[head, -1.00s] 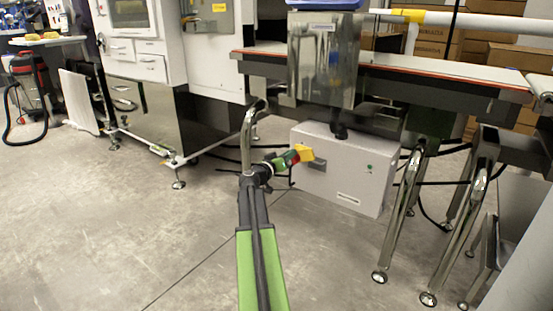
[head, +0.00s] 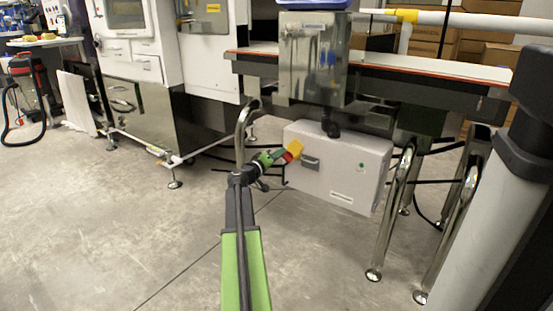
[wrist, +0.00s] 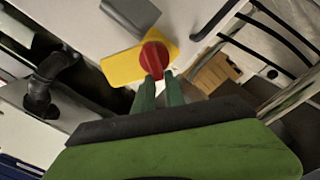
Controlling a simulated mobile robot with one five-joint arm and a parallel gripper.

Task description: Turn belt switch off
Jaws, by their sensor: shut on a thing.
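The belt switch has a red knob (wrist: 153,58) on a yellow plate (wrist: 117,67) in the wrist view. The yellow plate also shows in the head view (head: 297,146), at the left end of a pale grey control box (head: 345,178) under the belt. My gripper (wrist: 159,78) has its green fingers shut on the red knob. It also shows in the head view (head: 283,156), reaching the switch from the left. The fingers hide part of the knob. I see no readable on or off marking.
A grey latch handle (head: 311,163) sits on the box front beside the switch. A bent steel tube (head: 242,125) stands behind my arm. Steel legs (head: 396,215) are at the right. The floor (head: 120,230) at left is clear.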

